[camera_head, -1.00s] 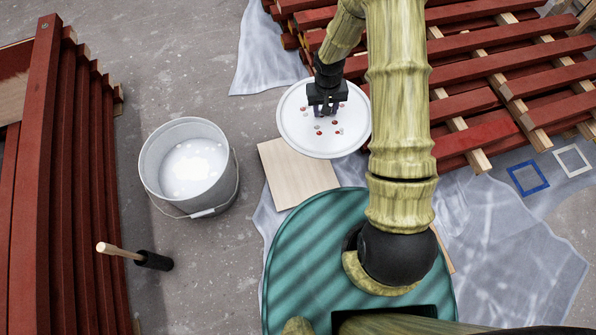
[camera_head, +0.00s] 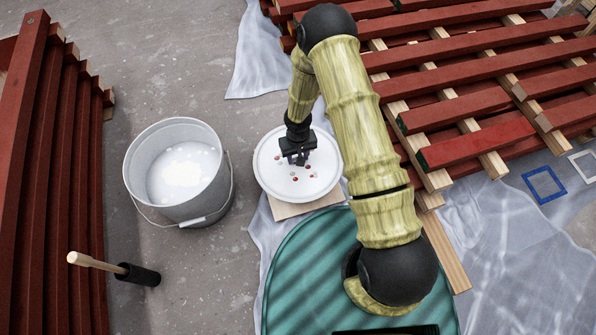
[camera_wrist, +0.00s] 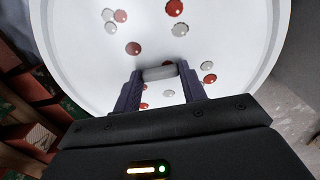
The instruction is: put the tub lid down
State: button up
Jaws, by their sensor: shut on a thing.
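The tub lid (camera_head: 326,162) is a round white disc with a raised rim and red and grey paint spots. It also fills most of the wrist view (camera_wrist: 85,65). My gripper (camera_head: 298,160) is shut on the lid's small grey handle (camera_wrist: 160,72), with one finger on each side. The lid looks about level and covers most of a pale square board (camera_head: 302,209). I cannot tell whether it touches the board. The open white tub (camera_head: 132,165), with pale paint inside, stands left of the lid.
Red battens on a rack (camera_head: 455,65) fill the upper right. More red battens (camera_head: 45,190) stand at the left. Clear sheeting (camera_head: 510,260) covers floor at the right. Bare concrete lies above the tub.

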aim_at(298, 168)
notch_tip(298, 168, down, 5)
jog(key=b, duration=0.2)
jog(key=shift+f+b, duration=0.15)
jog(key=shift+b, duration=0.25)
jog(key=shift+f, duration=0.15)
jog(key=shift+f+b, duration=1.25)
jog(key=shift+f, duration=0.5)
jog(key=shift+f, duration=0.1)
jog(key=o, duration=1.1)
notch_tip(298, 168, up, 12)
jog(key=p, duration=0.7)
